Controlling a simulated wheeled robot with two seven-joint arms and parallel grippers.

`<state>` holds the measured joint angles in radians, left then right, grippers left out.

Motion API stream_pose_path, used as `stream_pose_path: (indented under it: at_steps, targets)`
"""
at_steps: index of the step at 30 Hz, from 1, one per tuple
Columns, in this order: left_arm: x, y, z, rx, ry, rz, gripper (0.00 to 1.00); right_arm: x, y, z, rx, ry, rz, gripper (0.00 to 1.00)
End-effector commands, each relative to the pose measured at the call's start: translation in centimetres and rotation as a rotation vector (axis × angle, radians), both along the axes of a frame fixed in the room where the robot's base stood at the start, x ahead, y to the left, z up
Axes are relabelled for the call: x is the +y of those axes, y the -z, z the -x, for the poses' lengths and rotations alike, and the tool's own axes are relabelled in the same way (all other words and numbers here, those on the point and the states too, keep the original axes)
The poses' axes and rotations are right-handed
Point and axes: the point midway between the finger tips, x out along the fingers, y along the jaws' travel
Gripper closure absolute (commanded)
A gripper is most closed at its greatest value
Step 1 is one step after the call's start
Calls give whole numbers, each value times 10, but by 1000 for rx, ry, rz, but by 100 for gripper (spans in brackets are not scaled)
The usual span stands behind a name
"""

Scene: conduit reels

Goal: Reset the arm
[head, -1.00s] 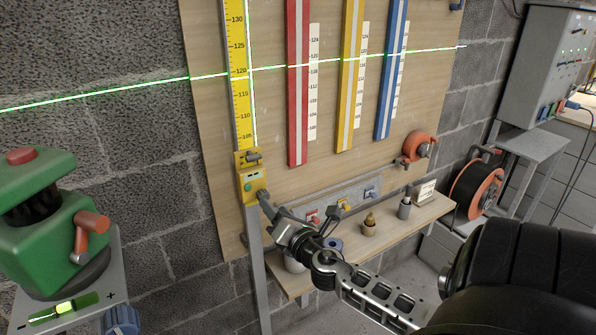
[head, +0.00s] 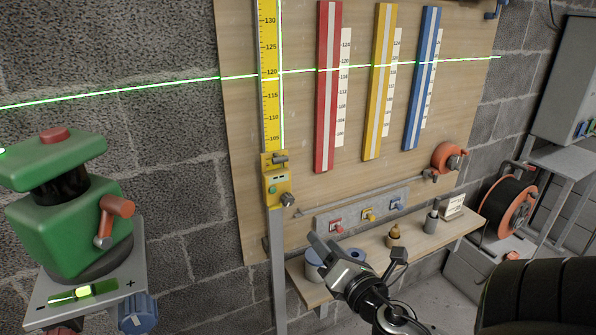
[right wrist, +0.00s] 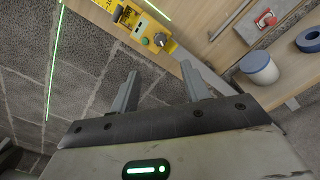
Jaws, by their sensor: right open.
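My right gripper (head: 326,246) is in front of the shelf in the head view, below and to the right of the yellow clamp unit (head: 276,188) on the measuring staff (head: 271,90). In the right wrist view its two fingers (right wrist: 160,75) stand apart with nothing between them. The yellow unit, with its dark knob (right wrist: 160,40), lies beyond the fingertips there, apart from them. My left gripper is not in view.
A green laser device (head: 65,215) stands at left. An orange cable reel (head: 508,210) is at right. Open wall lies between the laser device and the staff.

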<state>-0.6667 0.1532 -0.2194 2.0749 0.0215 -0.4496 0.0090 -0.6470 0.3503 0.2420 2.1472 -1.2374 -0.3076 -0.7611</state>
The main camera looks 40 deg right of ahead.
Motion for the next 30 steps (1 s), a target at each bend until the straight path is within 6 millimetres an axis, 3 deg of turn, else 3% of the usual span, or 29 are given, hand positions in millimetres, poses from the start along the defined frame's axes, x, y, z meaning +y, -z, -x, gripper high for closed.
stream_pose_path:
  at_steps: [8,11,13,17,21,24,27,30]
  targets:
    - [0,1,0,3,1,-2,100,1,2,0,0,0,-16,53]
    - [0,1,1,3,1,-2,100,9,16,1,3,0,-150,53]
    - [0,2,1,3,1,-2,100,23,35,4,8,6,-353,53]
    - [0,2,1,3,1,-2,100,71,87,14,35,57,-913,53]
    - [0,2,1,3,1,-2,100,142,135,33,97,181,-1539,53]
    - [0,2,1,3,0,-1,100,189,154,47,151,293,-1885,53]
    - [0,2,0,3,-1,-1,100,224,163,57,195,391,-2122,53]
    - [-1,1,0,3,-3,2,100,244,167,64,224,456,-2254,53]
